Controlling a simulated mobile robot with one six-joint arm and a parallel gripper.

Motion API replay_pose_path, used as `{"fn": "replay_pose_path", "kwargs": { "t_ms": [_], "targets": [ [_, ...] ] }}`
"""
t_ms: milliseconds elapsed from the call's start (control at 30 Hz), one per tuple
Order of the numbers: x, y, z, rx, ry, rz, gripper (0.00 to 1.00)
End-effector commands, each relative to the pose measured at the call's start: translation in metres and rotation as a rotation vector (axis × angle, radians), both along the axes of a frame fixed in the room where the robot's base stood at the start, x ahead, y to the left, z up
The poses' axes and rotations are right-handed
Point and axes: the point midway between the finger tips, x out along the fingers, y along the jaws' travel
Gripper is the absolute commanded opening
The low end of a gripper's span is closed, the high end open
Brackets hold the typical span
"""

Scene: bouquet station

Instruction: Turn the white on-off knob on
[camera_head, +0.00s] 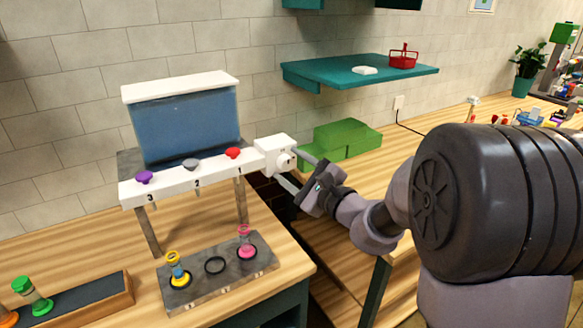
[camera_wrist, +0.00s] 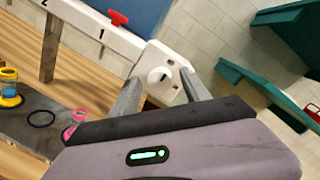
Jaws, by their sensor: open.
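The white on-off knob (camera_head: 286,161) is round and sits on a white box (camera_head: 272,147) at the right end of the dispenser's white rail. In the wrist view the knob (camera_wrist: 160,77) has a short dark mark on its face and lies between my fingertips. My gripper (camera_head: 297,168) is open, with one finger above and one below the knob in the head view. In the wrist view my gripper (camera_wrist: 165,85) has a finger on each side of the knob. I cannot tell whether either finger touches it.
The dispenser has a blue tank (camera_head: 186,124) and purple, grey and red knobs along its numbered rail (camera_head: 215,172). Below, a grey plate (camera_head: 205,286) holds a yellow vial (camera_head: 176,270) and a pink vial (camera_head: 246,243). A green box (camera_head: 345,140) stands behind my gripper.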

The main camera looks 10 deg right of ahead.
Motion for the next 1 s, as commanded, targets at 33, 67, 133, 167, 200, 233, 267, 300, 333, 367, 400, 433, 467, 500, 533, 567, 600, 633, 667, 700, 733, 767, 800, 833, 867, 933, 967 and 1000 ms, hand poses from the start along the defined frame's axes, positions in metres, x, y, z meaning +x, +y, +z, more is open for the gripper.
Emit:
{"fn": "replay_pose_path", "kwargs": {
  "t_ms": [33,67,133,167,200,233,267,300,333,367,400,433,467,500,533,567,600,633,667,700,733,767,800,833,867,933,967,1000],
  "targets": [
    [-0.0002,-0.0001,0.0001,0.0,0.0,0.0,0.55],
    [-0.0002,-0.0001,0.0,0.0,0.0,0.0,0.51],
    [-0.0003,-0.0001,0.0,0.0,0.0,0.0,0.37],
    [-0.0003,-0.0001,0.0,0.0,0.0,0.0,0.32],
    [-0.0004,-0.0002,0.0,0.0,0.0,0.0,0.24],
    [-0.0004,-0.0002,0.0,0.0,0.0,0.0,0.18],
    [-0.0004,-0.0002,0.0,0.0,0.0,0.0,0.12],
    [-0.0005,-0.0001,-0.0001,0.0,0.0,0.0,0.04],
    [-0.0005,-0.0001,-0.0001,0.0,0.0,0.0,0.0],
    [-0.0005,-0.0001,-0.0001,0.0,0.0,0.0,0.0],
    [-0.0005,-0.0001,-0.0001,0.0,0.001,0.001,0.0],
    [-0.0005,-0.0001,-0.0001,0.001,0.001,0.001,0.0],
    [-0.0005,-0.0001,-0.0001,0.002,0.001,0.0,0.0],
    [-0.0005,-0.0001,-0.0001,0.005,0.002,0.0,0.0],
    [-0.0006,-0.0002,-0.0001,0.009,0.003,0.001,0.0],
    [-0.0006,-0.0002,-0.0001,0.015,0.006,0.001,0.0],
    [-0.0006,-0.0001,-0.0001,0.024,0.009,0.0,0.0],
    [-0.0006,-0.0002,-0.0002,0.033,0.012,0.001,0.0],
    [-0.0006,-0.0002,-0.0004,0.043,0.016,0.0,0.0],
    [-0.0006,-0.0002,-0.0004,0.06,0.022,0.0,0.0],
    [-0.0005,-0.0002,-0.0004,0.076,0.026,0.001,0.0],
    [-0.0006,-0.0002,-0.0004,0.093,0.032,0.001,0.0],
    [-0.0006,-0.0003,-0.0003,0.119,0.041,0.001,0.0],
    [-0.0007,-0.0002,-0.0004,0.138,0.048,0.001,0.0],
    [-0.0007,-0.0002,-0.0004,0.161,0.054,0.001,0.0],
    [-0.0008,-0.0003,-0.0001,0.218,0.073,0.001,0.0],
    [-0.0008,-0.0003,0.0001,0.245,0.082,0.001,0.0],
    [-0.0007,-0.0002,-0.0002,0.28,0.094,0.001,0.0]
  ]
}}
